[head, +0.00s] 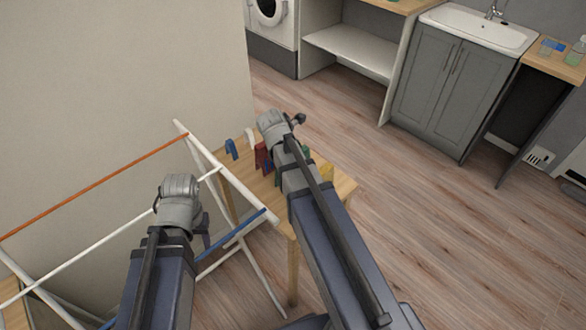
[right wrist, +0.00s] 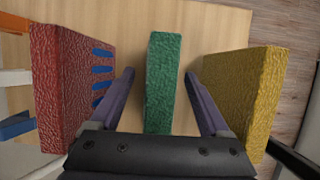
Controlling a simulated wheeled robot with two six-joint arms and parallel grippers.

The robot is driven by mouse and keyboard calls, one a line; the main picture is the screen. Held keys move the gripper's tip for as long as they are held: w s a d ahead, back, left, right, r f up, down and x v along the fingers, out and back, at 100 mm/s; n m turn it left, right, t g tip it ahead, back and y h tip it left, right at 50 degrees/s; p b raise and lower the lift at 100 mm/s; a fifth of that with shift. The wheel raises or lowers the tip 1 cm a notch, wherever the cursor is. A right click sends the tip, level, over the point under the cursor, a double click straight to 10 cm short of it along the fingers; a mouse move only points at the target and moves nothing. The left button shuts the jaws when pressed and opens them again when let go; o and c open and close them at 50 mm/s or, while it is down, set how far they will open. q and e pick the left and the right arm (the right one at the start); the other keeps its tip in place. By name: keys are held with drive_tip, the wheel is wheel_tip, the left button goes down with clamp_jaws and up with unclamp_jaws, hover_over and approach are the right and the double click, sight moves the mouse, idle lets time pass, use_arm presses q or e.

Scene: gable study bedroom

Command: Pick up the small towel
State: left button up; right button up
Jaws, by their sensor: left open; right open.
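Several upright, rough-textured folded cloths stand on a small wooden table: a red one (right wrist: 68,88), a thin green one (right wrist: 162,85) and a yellow one (right wrist: 245,98). I cannot tell from their look alone which is the small towel; green is the thinnest in the right wrist view. My right gripper (right wrist: 160,78) is open, with its fingers on either side of the green cloth, apart from it. In the head view my right arm hides its fingers. My left gripper (head: 205,226) is open and empty beside the drying rack, partly hidden by its arm.
A white drying rack (head: 110,237) with orange and blue bars stands left of the small table (head: 343,187). A blue item (head: 232,149) stands at the table's left end. A grey sink cabinet (head: 425,95) is at the back right. The wooden floor to the right is clear.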

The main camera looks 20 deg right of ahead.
drive_tip(key=shift+c, duration=0.2)
clamp_jaws()
idle(0.4)
